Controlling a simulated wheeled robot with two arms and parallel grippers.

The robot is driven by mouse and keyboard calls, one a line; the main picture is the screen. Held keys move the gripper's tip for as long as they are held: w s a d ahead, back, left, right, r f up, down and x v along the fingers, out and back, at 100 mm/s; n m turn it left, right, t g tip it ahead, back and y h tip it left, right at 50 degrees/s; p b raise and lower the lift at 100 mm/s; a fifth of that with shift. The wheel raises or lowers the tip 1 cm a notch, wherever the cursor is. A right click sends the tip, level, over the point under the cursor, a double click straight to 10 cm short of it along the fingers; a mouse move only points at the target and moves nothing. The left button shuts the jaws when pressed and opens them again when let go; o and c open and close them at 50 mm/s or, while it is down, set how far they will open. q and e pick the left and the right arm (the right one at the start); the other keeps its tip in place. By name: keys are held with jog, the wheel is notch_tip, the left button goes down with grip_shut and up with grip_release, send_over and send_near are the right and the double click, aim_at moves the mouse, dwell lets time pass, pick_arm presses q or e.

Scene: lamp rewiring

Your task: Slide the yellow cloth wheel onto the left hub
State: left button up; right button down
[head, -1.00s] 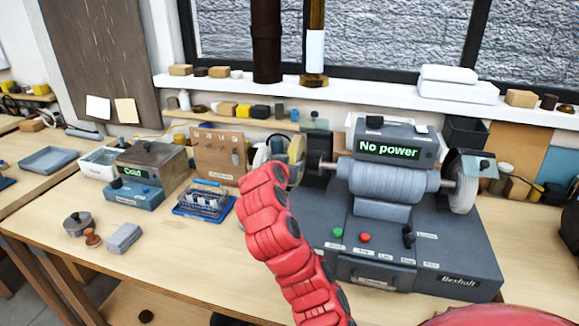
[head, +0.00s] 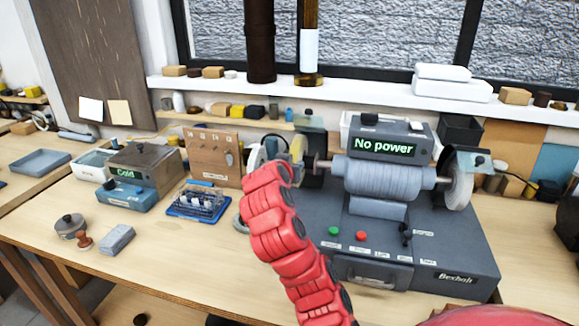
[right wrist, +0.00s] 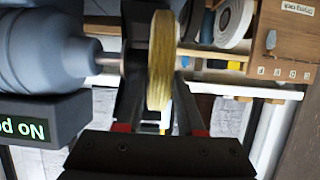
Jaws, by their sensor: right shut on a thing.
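The yellow cloth wheel (head: 298,149) is upright at the left side of the grinder machine, near the left hub (head: 321,164). In the right wrist view the yellow wheel (right wrist: 160,62) is edge-on between the fingers of my right gripper (right wrist: 158,105), which is shut on it. The spindle of the left hub (right wrist: 106,58) points at the wheel's face there, with a narrow gap that looks open. In the head view my red right arm hides most of the gripper. My left gripper is not in view.
The machine (head: 460,255) shows "No power" on its display (head: 383,148) and has a white wheel (head: 458,188) on its right side. A peg board (head: 212,155), a blue tray (head: 199,201) and a "Cold" box (head: 125,194) stand to the left.

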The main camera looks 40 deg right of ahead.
jog(key=shift+s+d, duration=0.2)
jog(key=shift+s, duration=0.05)
jog(key=shift+s+d+r+b, duration=0.1)
jog(key=shift+s+d+b, duration=0.2)
jog(key=shift+s+b, duration=0.1)
dwell(0.5)
jog(key=shift+s+d+b, duration=0.35)
jog(key=shift+b, duration=0.05)
jog(key=shift+s+d+b, duration=0.35)
jog(key=shift+s, duration=0.05)
dwell(0.7)
jog(key=shift+c, duration=2.2)
grip_release()
